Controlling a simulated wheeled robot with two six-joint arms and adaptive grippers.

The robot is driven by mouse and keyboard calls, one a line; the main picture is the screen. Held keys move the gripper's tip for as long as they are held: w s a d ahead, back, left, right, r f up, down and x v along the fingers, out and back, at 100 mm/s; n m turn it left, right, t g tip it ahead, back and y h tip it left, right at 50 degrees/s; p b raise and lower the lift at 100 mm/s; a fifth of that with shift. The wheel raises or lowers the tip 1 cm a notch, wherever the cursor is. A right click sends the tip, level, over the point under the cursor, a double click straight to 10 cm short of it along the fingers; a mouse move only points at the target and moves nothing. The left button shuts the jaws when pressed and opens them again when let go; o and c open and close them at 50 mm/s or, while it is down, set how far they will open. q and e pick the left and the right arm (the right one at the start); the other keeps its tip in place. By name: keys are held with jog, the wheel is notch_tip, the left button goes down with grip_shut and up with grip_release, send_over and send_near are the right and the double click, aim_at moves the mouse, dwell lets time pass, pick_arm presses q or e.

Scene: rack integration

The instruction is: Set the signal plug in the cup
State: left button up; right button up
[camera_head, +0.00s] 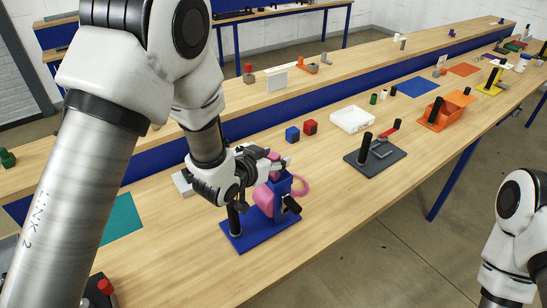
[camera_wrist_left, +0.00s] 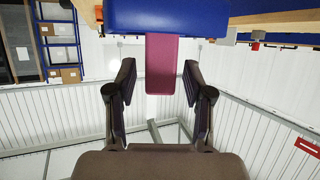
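A blue fixture (camera_head: 258,232) with a flat base and upright black posts stands on the near bench in the head view. A pink rounded part (camera_head: 265,200) and a pink loop (camera_head: 301,187) are at its upright; I cannot tell which is the plug or the cup. My left gripper (camera_head: 278,165) is at the top of the upright, beside a small magenta piece. In the left wrist view my left gripper (camera_wrist_left: 158,80) is open. A magenta block (camera_wrist_left: 162,63) shows between its fingertips, with gaps on both sides, against a blue body (camera_wrist_left: 165,17). My right gripper is out of view.
A red cube (camera_head: 310,127) and a blue cube (camera_head: 292,134) sit behind the fixture. A white tray (camera_head: 352,119) and a dark fixture (camera_head: 375,160) stand to the right. A teal mat (camera_head: 122,220) lies at left. The bench front right of the blue fixture is clear.

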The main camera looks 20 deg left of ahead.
pick_arm(q)
jog(key=shift+w, duration=0.1)
jog(key=shift+r, duration=0.15)
jog(key=b+v, duration=1)
jog(key=v, duration=0.2)
